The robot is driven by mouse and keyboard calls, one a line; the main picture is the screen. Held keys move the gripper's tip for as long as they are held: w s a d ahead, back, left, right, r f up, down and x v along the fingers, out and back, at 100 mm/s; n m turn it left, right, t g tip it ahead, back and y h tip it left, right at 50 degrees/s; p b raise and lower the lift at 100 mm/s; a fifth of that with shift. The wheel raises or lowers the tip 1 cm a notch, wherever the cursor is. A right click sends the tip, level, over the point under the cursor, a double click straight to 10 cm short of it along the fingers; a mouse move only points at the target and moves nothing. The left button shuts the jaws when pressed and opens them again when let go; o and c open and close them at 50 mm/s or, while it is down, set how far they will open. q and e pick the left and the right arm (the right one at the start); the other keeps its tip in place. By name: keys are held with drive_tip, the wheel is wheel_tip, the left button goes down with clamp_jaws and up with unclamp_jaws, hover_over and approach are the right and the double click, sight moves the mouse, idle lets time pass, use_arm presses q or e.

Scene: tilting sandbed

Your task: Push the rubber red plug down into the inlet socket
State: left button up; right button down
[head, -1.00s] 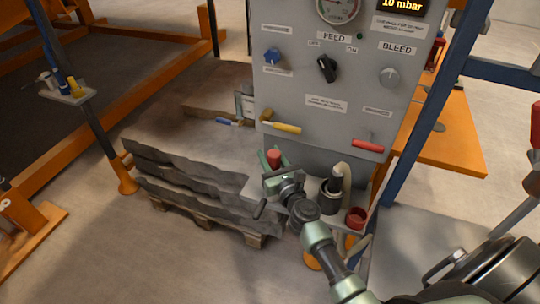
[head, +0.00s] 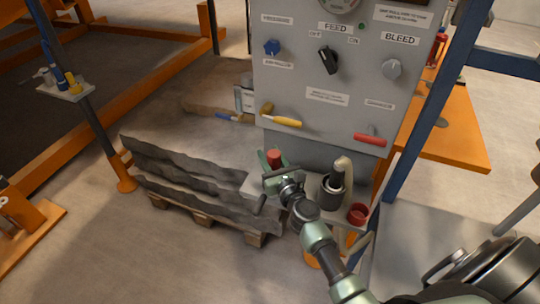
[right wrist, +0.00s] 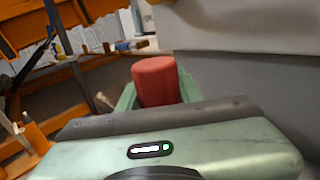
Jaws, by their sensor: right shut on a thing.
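The red rubber plug (head: 274,157) is an upright red cylinder between the fingers of my right gripper (head: 271,163), in front of the grey panel's lower left. My right gripper is shut on it. In the right wrist view the plug (right wrist: 156,82) stands up beyond the gripper body, with green finger parts on both sides. Its lower end is hidden. A dark cylindrical fitting (head: 331,193) with a cream hose stands on the ledge to the right of the gripper. I cannot tell which part is the inlet socket. My left gripper is not in view.
The grey control panel (head: 325,75) with knobs, a yellow lever (head: 287,122) and a red lever (head: 370,140) rises behind the gripper. A red cup (head: 357,214) sits on the ledge's right. Grey slabs (head: 190,183) lie on a pallet to the left.

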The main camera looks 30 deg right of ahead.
drive_tip(key=shift+f+b, duration=1)
drive_tip(key=shift+f, duration=0.1)
drive_tip(key=c, duration=0.9)
unclamp_jaws()
drive_tip(key=shift+s, duration=0.1)
drive_tip(key=s, duration=0.7)
drive_tip(key=shift+s+a, duration=0.3)
drive_tip(key=shift+a, duration=0.1)
